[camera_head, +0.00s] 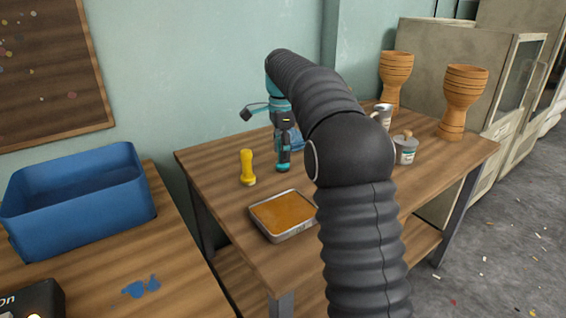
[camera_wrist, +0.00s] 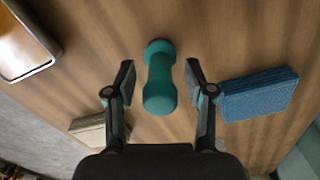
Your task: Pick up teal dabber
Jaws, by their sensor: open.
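The teal dabber (camera_wrist: 160,78) stands on the wooden table in the wrist view, between and a little beyond the open fingers of my gripper (camera_wrist: 158,82). There is a gap on both sides of it, and nothing is held. In the head view my gripper (camera_head: 284,150) points down over the table. A teal part, seemingly the dabber (camera_head: 283,167), shows low at the fingers there, mostly hidden by them.
A yellow dabber (camera_head: 247,168) and a metal tray (camera_head: 268,237) with an orange-brown surface are on the table (camera_head: 215,160). A blue block (camera_wrist: 258,94) lies right of my fingers in the wrist view. A lidded pot (camera_head: 406,152), a metal mug (camera_head: 383,113) and goblet drums (camera_head: 462,98) are at right.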

